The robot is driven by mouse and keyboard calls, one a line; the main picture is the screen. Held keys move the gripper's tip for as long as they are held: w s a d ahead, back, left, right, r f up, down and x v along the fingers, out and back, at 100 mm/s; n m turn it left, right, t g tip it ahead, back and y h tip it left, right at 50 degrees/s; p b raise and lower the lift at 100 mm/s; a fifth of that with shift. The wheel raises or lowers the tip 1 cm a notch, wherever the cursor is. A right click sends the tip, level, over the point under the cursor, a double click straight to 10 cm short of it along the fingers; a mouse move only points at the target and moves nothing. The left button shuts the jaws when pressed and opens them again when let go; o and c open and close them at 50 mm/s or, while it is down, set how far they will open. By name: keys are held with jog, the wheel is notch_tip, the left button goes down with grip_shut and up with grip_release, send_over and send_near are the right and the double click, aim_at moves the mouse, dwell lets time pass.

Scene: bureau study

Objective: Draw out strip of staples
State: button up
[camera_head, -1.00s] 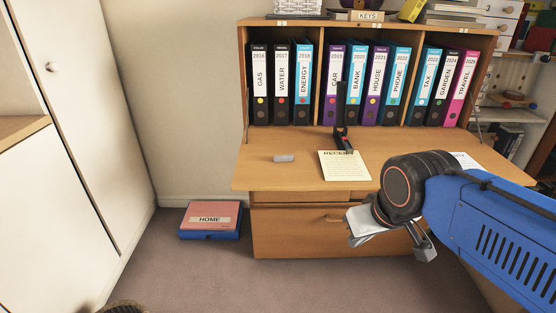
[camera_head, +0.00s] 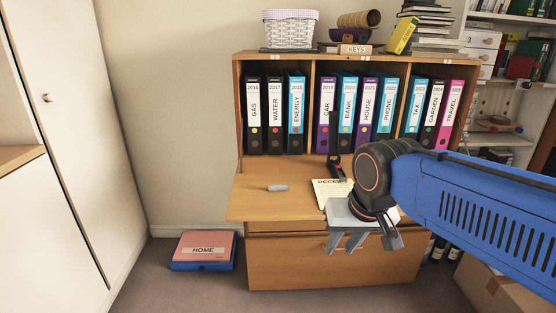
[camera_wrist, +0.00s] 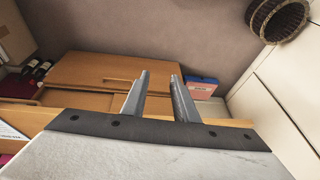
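A small grey block (camera_head: 277,188) lies on the desk's fold-down flap; I cannot tell whether it is the strip of staples. A black and red stapler-like object (camera_head: 335,168) stands behind the receipt sheet (camera_head: 322,188), partly hidden by my arm. No staples can be made out in it. My gripper (camera_head: 345,249) is in front of the flap's right part, fingers pointing down, apart from the block and the stapler. In the wrist view my gripper (camera_wrist: 160,74) has its two fingers apart with nothing between them.
The flap (camera_head: 250,207) is clear around the grey block. Ring binders (camera_head: 347,115) fill the shelf behind. A pink and blue HOME box (camera_head: 203,250) lies on the floor at left. A cardboard box (camera_head: 495,290) stands at lower right. The wrist view shows a wicker basket (camera_wrist: 278,18).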

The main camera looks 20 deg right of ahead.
jog(key=w+a+r+m+g, duration=0.1)
jog(key=w+a+r+m, duration=0.1)
jog(key=w+r+m, duration=0.5)
jog(key=w+a+r+m+g, duration=0.15)
jog(key=w+m, duration=0.25)
jog(key=w, duration=0.7)
jog(key=w+a+r+m+g, duration=0.25)
jog(key=w+m, duration=0.35)
jog(key=w, duration=0.3)
jog(key=shift+t, duration=0.5)
jog(key=shift+w+a+f, duration=0.1)
jog(key=shift+a+f, duration=0.05)
jog(key=shift+f, duration=1.85)
jog(key=shift+a+f, duration=0.1)
jog(key=shift+f, duration=1.9)
grip_shut()
jog(key=shift+r, duration=3)
